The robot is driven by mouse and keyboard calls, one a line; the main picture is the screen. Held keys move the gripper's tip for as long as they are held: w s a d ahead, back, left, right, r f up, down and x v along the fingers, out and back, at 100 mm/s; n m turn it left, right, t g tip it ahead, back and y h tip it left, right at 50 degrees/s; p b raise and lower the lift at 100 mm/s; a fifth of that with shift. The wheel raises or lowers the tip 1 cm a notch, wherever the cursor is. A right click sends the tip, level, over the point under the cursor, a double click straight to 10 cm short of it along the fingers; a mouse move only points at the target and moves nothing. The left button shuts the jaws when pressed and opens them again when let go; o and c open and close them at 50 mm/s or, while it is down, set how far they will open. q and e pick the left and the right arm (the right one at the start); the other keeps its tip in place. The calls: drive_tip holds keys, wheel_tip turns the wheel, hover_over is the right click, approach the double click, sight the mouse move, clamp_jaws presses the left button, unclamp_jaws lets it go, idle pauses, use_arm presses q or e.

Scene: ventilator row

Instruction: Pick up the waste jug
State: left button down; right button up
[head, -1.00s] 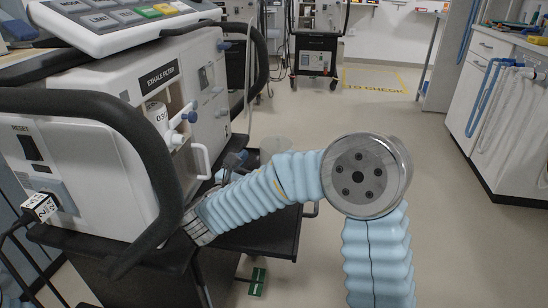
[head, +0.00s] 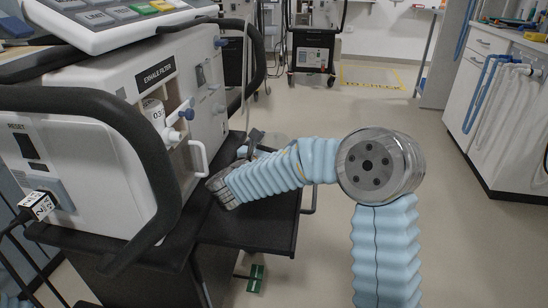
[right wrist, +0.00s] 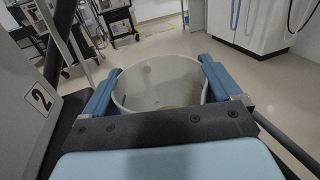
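The waste jug (right wrist: 160,84) shows in the right wrist view as a wide, round, pale translucent vessel seen into from above, with a brownish patch low inside. My right gripper (right wrist: 158,70) has its two blue fingers wide apart, one on each side of the jug. The fingers lie very close to its walls; whether they touch is hard to tell. My left gripper is not in view.
A ventilator (head: 100,125) with black handle bars stands at left, close to my right arm. A dark shelf (head: 255,232) juts out below the arm. A white cabinet with hoses (head: 510,110) stands at right. Open floor (head: 390,115) lies between, with another cart (head: 312,50) at the back.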

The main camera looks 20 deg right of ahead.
drive_tip(key=c, duration=0.5)
drive_tip(key=shift+r, duration=0.15)
